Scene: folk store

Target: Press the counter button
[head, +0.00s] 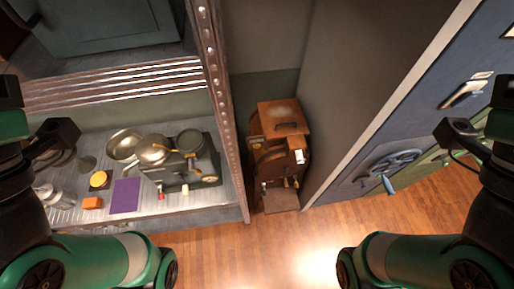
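I cannot pick out a counter button for sure. A grey-green appliance (207,166) with small knobs stands on the metal counter (160,208) at left, with pans on or against it. A small red-tipped piece (161,195) is at its front. A brown machine (283,115) with a top handle and a pale part on its right side stands on the floor in the middle. Black end parts of my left arm (58,134) and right arm (457,134) show at the picture's sides, apart from these things. Their finger opening cannot be made out.
On the counter are pans (123,144), a purple sheet (125,195), an orange block (92,203), a round orange-topped jar (99,180) and glassware (54,197). A metal post (212,60) edges the counter. The wooden floor (260,240) is clear.

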